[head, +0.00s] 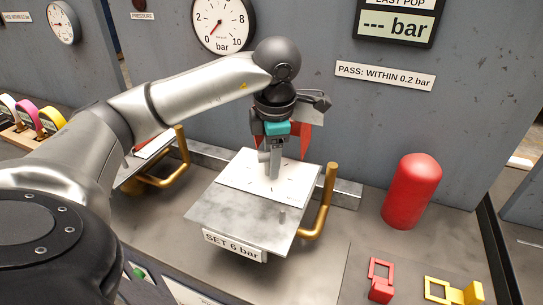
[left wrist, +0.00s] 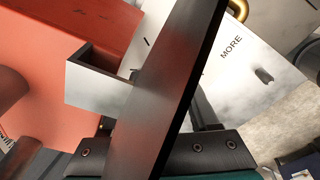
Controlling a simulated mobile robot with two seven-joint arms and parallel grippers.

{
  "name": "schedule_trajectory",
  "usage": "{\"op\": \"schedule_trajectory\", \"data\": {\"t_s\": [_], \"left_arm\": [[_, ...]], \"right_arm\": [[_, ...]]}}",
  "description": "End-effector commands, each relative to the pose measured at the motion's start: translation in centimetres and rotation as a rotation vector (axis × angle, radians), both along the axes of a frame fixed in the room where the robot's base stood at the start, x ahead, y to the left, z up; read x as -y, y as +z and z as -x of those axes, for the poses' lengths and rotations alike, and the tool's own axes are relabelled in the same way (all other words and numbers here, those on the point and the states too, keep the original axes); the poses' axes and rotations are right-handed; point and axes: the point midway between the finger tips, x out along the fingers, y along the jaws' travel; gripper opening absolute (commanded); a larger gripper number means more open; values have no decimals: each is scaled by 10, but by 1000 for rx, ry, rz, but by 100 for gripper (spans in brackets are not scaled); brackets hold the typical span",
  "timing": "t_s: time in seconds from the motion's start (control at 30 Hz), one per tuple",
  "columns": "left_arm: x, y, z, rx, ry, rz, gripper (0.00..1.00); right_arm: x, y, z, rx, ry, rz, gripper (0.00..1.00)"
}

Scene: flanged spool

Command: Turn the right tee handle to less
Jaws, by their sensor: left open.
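My left gripper (head: 272,172) points down over the white dial plate (head: 241,178) on the metal stand marked "SET 6 bar" (head: 233,244). It is open. The tee handle cannot be made out clearly; the gripper covers the middle of the plate. In the left wrist view, a dark bar crosses the middle close to the camera, and I cannot tell whether it is a finger or the handle. The word MORE shows on the plate (left wrist: 232,48); the word for less is not readable. My right gripper is not in view.
A red body (head: 305,140) stands behind my gripper. A brass pipe (head: 325,200) rises at the stand's right side. A red cylinder (head: 411,190) and red (head: 380,280) and yellow brackets (head: 455,291) are on the bench at right. A gauge (head: 223,22) hangs behind.

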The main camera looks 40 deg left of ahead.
Motion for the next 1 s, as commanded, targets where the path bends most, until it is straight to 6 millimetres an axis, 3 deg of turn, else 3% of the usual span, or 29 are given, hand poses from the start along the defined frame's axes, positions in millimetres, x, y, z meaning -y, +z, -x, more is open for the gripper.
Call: {"op": "schedule_trajectory", "data": {"t_s": [0.27,0.5,0.7,1.0], "left_arm": [[2,8,0,3,-1,2,60],[9,56,5,7,-2,2,60],[15,102,11,5,-2,0,60],[21,142,17,3,0,0,60]], "right_arm": [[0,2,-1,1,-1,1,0],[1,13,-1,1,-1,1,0],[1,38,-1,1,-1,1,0],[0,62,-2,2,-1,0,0]]}}
